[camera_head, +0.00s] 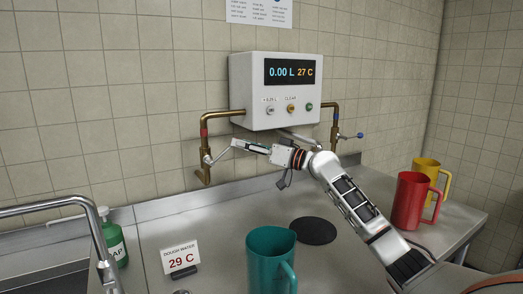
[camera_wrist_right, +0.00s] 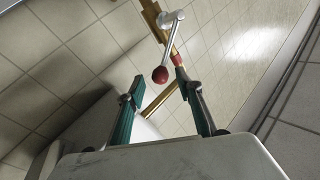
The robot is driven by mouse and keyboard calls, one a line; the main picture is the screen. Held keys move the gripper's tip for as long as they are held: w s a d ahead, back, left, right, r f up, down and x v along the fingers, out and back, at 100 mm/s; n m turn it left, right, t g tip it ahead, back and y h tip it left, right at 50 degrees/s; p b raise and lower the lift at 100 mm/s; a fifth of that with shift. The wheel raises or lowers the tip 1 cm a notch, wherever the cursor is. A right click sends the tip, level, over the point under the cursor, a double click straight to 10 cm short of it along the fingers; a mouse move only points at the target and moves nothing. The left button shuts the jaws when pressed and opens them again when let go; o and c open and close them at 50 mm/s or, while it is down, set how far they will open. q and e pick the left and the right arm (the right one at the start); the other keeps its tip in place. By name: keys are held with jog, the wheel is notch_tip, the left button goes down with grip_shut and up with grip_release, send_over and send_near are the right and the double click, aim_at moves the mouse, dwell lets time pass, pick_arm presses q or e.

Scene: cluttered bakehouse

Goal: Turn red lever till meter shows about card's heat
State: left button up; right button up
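The meter (camera_head: 290,72) on the wall box (camera_head: 245,95) reads 0.00 L and 27 C. The card (camera_head: 180,258) on the counter reads DOUGH WATER 29 C. The red lever (camera_head: 217,157) is on the left brass pipe; its metal arm slants up to the right, and its red knob is hard to make out in the head view. In the right wrist view the red knob (camera_wrist_right: 160,75) shows just ahead of and between the fingertips. My right gripper (camera_head: 239,146) is open around the knob's line, with no clear contact. My left gripper is not in view.
A blue-knobbed lever (camera_head: 350,136) is on the right brass pipe. A teal jug (camera_head: 265,262) stands at the front beside a dark round drain plate (camera_head: 313,231). Red (camera_head: 407,200) and yellow (camera_head: 428,170) jugs stand right; a soap bottle (camera_head: 114,240) and tap (camera_head: 100,235) stand left.

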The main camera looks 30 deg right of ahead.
jog(key=v, duration=0.8)
jog(key=shift+s, duration=0.2)
jog(key=shift+d, duration=0.1)
dwell(0.9)
jog(key=shift+g, duration=0.8)
jog(key=x, duration=0.4)
jog(key=r+p+x, duration=0.1)
jog(key=x, duration=0.7)
jog(key=shift+w+d+r+p, duration=0.2)
jog(key=shift+d+p, duration=0.05)
jog(key=shift+p, duration=0.1)
grip_shut()
